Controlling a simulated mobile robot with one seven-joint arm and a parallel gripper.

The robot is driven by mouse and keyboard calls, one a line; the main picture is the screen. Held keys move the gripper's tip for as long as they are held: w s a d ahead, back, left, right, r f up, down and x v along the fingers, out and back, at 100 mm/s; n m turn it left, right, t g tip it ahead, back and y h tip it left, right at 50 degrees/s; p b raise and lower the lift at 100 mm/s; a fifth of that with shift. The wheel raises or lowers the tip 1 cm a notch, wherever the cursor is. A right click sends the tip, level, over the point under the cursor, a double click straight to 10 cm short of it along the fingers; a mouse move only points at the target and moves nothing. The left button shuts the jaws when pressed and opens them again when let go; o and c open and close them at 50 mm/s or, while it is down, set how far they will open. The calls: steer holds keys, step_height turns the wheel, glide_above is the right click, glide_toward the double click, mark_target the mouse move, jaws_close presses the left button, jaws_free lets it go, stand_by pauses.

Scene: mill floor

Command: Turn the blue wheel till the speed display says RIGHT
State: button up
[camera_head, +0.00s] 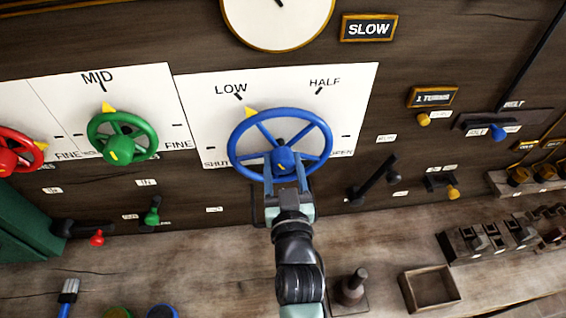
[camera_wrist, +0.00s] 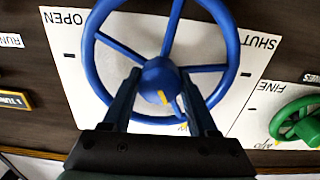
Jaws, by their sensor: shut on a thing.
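The blue wheel (camera_head: 325,140) is mounted on a white plate marked SHUT, LOW, HALF and OPEN. Its yellow pointer (camera_head: 250,113) is at the upper left, close to the LOW mark. The speed display (camera_head: 369,28) reads SLOW. My gripper (camera_head: 285,172) is shut on the blue wheel's hub, reaching it from below. In the wrist view, the two fingers lie on either side of the hub (camera_wrist: 160,78), and the wheel's rim (camera_wrist: 236,60) is around them. The exact finger contact is partly hidden.
A green wheel (camera_head: 122,118) and a red wheel (camera_head: 8,162) are to the left. A round dial (camera_head: 277,18) is above. A black lever (camera_head: 375,178) sticks out just right of the blue wheel. A wooden box (camera_head: 430,290) and a dark knobbed weight (camera_head: 351,290) are on the bench.

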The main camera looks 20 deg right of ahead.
steer(key=m+p, duration=0.1)
steer(key=m, duration=0.5)
steer(key=shift+p, duration=0.4)
steer(key=m+p, duration=0.1)
steer(key=m, duration=0.4)
steer(key=shift+m, duration=0.3)
steer(key=o, duration=1.4)
steer(key=shift+c, duration=0.2)
